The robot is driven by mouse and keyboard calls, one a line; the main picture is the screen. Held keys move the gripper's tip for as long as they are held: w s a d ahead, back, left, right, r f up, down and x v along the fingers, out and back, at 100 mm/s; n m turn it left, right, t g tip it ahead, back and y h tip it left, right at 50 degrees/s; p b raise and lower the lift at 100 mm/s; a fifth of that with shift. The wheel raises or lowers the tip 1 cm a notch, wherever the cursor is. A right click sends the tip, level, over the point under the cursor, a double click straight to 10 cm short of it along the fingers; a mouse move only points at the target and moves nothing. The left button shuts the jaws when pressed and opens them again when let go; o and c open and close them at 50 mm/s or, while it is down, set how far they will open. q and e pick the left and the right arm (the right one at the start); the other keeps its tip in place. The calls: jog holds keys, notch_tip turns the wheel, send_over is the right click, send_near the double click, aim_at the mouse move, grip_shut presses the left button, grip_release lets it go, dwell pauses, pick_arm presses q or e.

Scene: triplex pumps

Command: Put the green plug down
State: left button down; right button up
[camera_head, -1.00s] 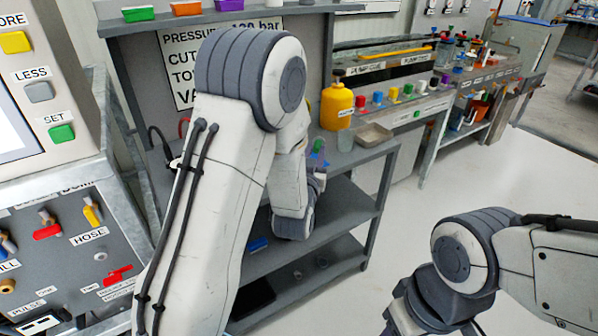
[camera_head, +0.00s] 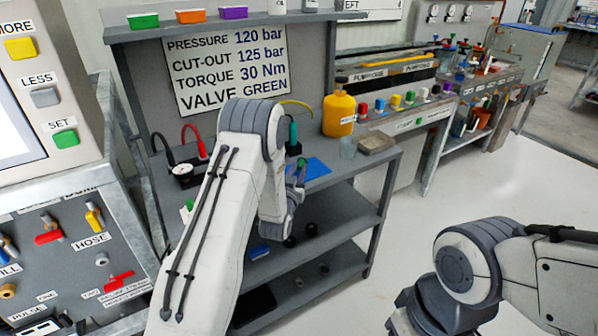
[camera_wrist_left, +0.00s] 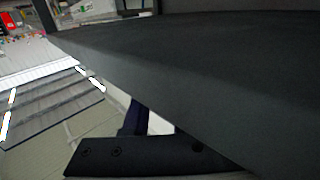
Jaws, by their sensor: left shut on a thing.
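The green plug (camera_head: 301,163) shows as a small green spot at the jaws of my left gripper (camera_head: 299,172) in the head view. My left gripper is shut on it, over the right part of the workbench top, in front of a blue mat (camera_head: 318,168). The arm hides part of the bench and most of the gripper.
The grey bench (camera_head: 362,162) has a shelf below. A sign (camera_head: 226,62) hangs behind.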

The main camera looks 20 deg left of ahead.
pick_arm(q)
jog(key=shift+f+b, duration=0.55)
jog(key=c, duration=0.7)
grip_release()
jog(key=shift+r, duration=0.1)
